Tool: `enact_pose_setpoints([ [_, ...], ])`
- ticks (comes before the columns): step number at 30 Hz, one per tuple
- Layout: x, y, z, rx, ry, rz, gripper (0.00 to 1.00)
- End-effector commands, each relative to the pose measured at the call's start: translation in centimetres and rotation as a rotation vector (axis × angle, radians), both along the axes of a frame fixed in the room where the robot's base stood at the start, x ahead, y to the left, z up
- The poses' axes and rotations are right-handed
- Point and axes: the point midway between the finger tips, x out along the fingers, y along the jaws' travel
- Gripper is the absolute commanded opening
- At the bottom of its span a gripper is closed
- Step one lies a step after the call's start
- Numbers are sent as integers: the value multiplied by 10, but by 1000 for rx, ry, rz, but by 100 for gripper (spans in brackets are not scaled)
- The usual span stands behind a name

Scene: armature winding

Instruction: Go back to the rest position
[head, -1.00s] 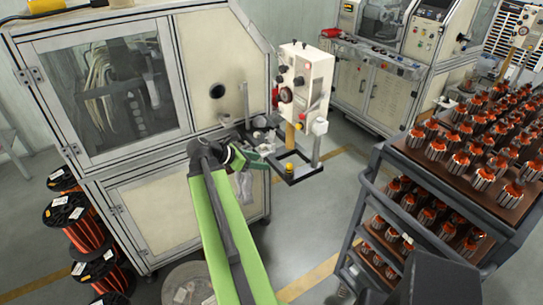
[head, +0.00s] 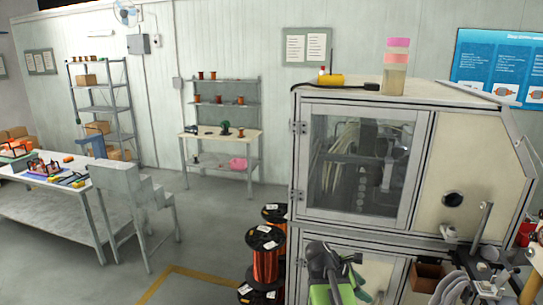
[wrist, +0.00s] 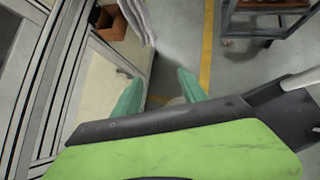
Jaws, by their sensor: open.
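My gripper (wrist: 160,92) shows in the wrist view as two teal fingers spread apart, with nothing between them. It points down over the grey floor beside the winding machine. In the head view the dark wrist end of my green arm shows low in the picture, in front of the winding machine (head: 470,165). The fingertips are hard to make out there. The machine's front frame also shows along the left of the wrist view (wrist: 45,80).
Wire spools (head: 265,255) are stacked left of the machine. Shelves line the back wall. Part of a dark rack (wrist: 270,8) shows at the wrist view's top right. Open floor lies at centre left.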

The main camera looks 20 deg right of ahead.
Motion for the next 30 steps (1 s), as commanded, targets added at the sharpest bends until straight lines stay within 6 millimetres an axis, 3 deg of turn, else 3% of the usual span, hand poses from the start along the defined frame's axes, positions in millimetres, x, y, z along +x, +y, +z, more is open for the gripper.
enact_pose_setpoints([
  [1,16,41,-23,56,-57,1,50],
  [4,36,121,-53,197,-187,-79,50],
  [7,43,204,-80,366,-312,-254,50],
  [9,39,257,-93,489,-392,-471,50],
  [10,37,271,-95,528,-417,-574,50],
  [15,28,309,-96,613,-505,-1056,50],
  [18,27,311,-96,593,-541,-1186,50],
  [30,27,310,-96,580,-561,-1232,50],
])
